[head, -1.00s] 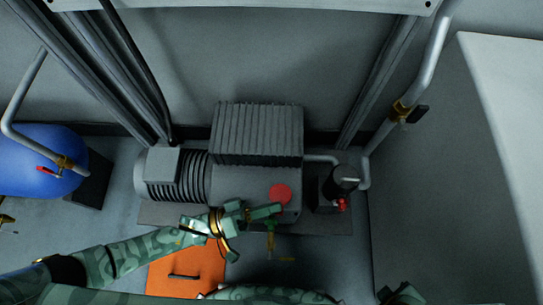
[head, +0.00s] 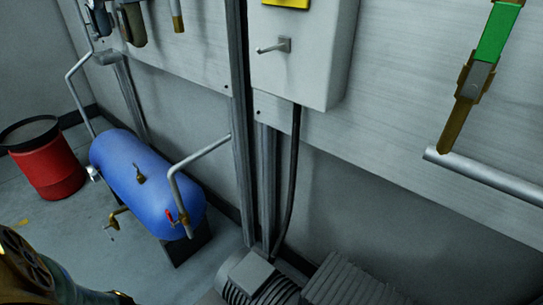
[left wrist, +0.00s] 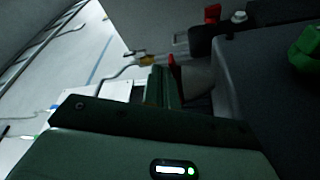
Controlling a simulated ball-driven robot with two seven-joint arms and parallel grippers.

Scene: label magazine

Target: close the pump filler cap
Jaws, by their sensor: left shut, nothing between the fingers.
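The pump shows only in part in the head view: its ribbed motor (head: 250,278) and grey finned block (head: 355,280) are cut off at the bottom edge. The filler cap is outside the head view. In the left wrist view a grey casing (left wrist: 245,85), seemingly the pump's, fills the right side. I cannot make out the filler cap there. My left gripper (left wrist: 165,85) is shut and empty, with its green fingers beside the casing. My right gripper is in neither view.
A blue tank (head: 140,180) with pipes and a red-handled valve stands left of the pump. A red drum (head: 50,170) is at far left. The left wrist view shows a red handle (left wrist: 212,12) and green knob (left wrist: 305,55).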

